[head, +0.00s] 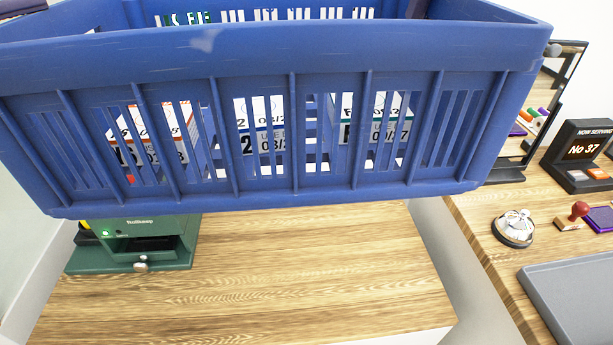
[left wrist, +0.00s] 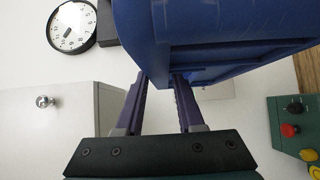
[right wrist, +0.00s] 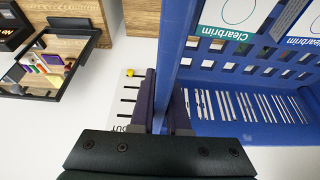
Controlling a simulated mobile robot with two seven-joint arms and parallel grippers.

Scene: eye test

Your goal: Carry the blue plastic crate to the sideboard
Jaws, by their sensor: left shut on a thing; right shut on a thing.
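The blue plastic crate (head: 290,62) spans the upper part of the head view, held up in front of me above a wooden top. White printed cartons (head: 262,130) show through its slots. In the left wrist view my left gripper (left wrist: 160,82) is shut on part of the crate (left wrist: 225,35). In the right wrist view my right gripper (right wrist: 166,85) is shut on the crate's wall (right wrist: 178,35), one finger on each side. Two wood-topped pieces show, one below the crate (head: 270,270) and one at the right (head: 478,222); I cannot tell which is the sideboard.
A green device (head: 140,250) stands at the left of the nearer wooden top; the rest of that top's visible part is bare. The right top holds a bell (head: 514,228), a stamp (head: 574,215), a grey tray (head: 575,290), a "No 37" display (head: 580,155) and a mirror (head: 512,170).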

